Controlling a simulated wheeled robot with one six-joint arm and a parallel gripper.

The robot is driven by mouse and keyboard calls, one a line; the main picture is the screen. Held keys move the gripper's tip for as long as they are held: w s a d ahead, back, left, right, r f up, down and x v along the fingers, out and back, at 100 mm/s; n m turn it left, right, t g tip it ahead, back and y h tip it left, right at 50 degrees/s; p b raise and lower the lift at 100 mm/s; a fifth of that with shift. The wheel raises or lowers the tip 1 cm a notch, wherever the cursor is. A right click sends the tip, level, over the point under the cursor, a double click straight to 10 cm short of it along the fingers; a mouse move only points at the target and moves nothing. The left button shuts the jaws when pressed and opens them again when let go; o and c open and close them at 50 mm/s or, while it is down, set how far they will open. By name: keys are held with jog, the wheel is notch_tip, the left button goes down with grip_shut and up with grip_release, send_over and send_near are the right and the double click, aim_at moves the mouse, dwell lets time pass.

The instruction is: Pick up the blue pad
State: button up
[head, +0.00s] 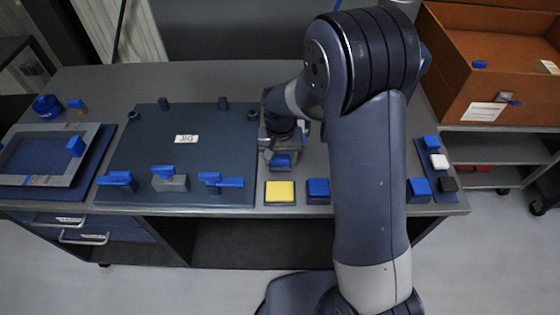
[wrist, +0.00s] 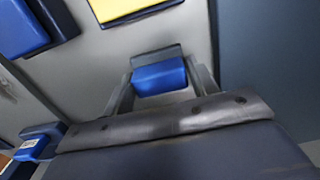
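In the wrist view, a blue pad (wrist: 160,77) on a small grey base lies between the two fingers of my gripper (wrist: 160,85). One finger is close against each side, with little or no gap showing. I cannot tell whether the fingers press on it. In the head view, my gripper (head: 281,150) is low over the bench, and the same blue pad (head: 281,161) shows at it, right of the jig board. Whether the pad rests on the bench or is raised is unclear. Other blue pads sit at the front edge (head: 318,187) and farther right (head: 419,187).
A yellow pad (head: 280,191) sits in front of my gripper. The dark jig board (head: 185,145) with blue-handled clamps is at left. A grey frame (head: 40,155) lies farther left. An orange-brown crate (head: 465,75) stands on a cart at right. My arm hides part of the bench.

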aim_at(280, 157)
jog(key=c, duration=0.5)
notch_tip(280, 157, up, 10)
jog(key=shift+r, duration=0.1)
dwell(0.4)
